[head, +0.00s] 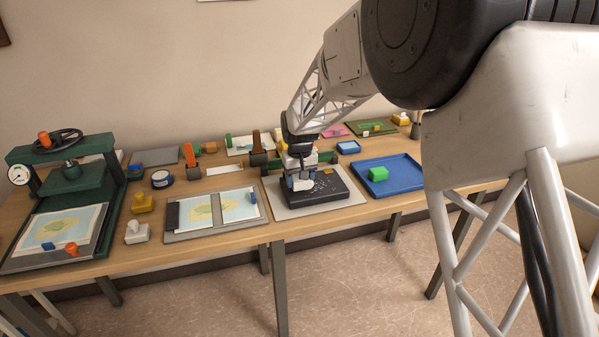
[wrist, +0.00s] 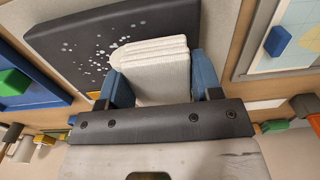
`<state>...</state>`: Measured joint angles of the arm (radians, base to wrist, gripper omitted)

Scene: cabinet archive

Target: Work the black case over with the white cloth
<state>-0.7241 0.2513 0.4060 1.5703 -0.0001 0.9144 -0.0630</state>
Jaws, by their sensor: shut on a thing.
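The black case (head: 318,194) lies flat on a light grey mat (head: 290,212) on the bench. Pale specks are scattered over its top, and a small orange-yellow patch shows near its back edge. In the wrist view the case (wrist: 65,32) fills the upper left, with a cluster of white specks beside the cloth. My gripper (wrist: 150,85) is shut on the folded white cloth (wrist: 152,65), its blue fingers on either side. In the head view my gripper (head: 300,180) is over the left part of the case. I cannot tell whether the cloth touches the case.
A blue tray (head: 408,188) with a green block (head: 378,173) is to the right. A map board (head: 176,227) lies to the left, and a green press (head: 64,175) stands at the far left. A green-framed stand with a brown handle (head: 257,150) is close behind the case.

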